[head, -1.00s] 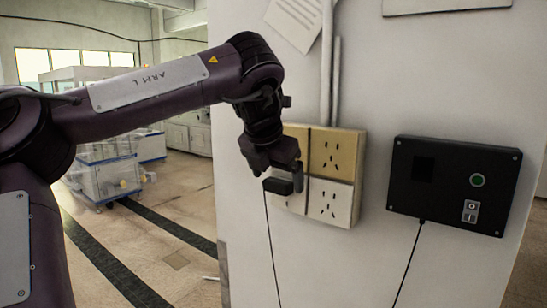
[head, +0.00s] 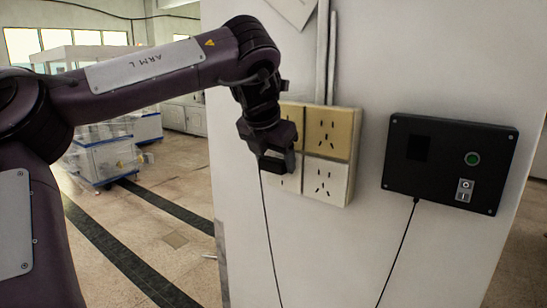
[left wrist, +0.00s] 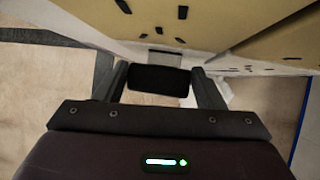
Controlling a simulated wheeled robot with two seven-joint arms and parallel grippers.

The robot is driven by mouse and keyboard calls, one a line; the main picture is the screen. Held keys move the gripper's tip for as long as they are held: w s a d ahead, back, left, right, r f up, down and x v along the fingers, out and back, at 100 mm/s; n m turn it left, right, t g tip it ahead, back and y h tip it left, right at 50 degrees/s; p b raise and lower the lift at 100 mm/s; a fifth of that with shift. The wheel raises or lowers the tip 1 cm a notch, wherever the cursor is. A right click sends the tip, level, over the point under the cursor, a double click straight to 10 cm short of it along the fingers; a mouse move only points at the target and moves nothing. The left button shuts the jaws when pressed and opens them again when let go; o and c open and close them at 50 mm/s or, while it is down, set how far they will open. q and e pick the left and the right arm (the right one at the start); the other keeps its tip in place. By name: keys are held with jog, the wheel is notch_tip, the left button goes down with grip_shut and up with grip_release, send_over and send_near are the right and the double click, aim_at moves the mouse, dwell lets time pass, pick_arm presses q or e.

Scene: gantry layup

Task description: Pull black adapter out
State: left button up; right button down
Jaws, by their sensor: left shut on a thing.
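The black adapter (head: 273,165) is a small dark block with a thin cord hanging from it. It is in front of the lower left socket of the wall socket panel (head: 342,146). My left gripper (head: 277,157) points at the panel and is shut on the adapter. In the left wrist view the adapter (left wrist: 158,81) sits between the two fingers, close to the panel face (left wrist: 215,22). A small grey piece shows between adapter and panel. I cannot tell whether its pins are in the socket. My right gripper is not in view.
A black control box (head: 450,163) with a green button and a cord is on the wall right of the panel. Conduits (head: 327,60) run up above the panel. Open floor and a white machine (head: 103,152) are at the left.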

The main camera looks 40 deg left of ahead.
pick_arm(q)
jog(key=shift+c, duration=0.4)
jog(key=shift+s+f, duration=0.1)
jog(key=shift+s, duration=0.05)
jog(key=shift+s, duration=0.15)
jog(key=shift+s+d+b, duration=0.15)
jog(key=shift+s+b, duration=0.2)
jog(key=shift+s, duration=0.35)
jog(key=shift+s, duration=0.25)
jog(key=shift+s+d+b, duration=0.2)
jog(key=shift+s+b, duration=0.15)
jog(key=shift+s, duration=1.4)
jog(key=shift+w, duration=0.1)
